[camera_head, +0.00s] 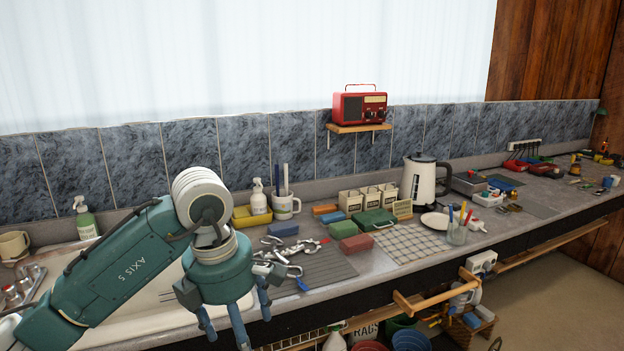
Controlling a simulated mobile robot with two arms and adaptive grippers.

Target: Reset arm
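My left arm (125,262), teal with white joint rings, comes in from the left and bends down in front of the sink. My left gripper (230,330) points downward near the front edge of the counter (345,288). Its blue-grey fingers are spread apart, and I see nothing held between them. Part of the sink (155,300) is hidden behind the arm. My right gripper is not in view.
Metal bits and fittings (282,250) lie on a dark ribbed mat (325,268) right of the gripper. A red radio (360,107) sits on a wall shelf.

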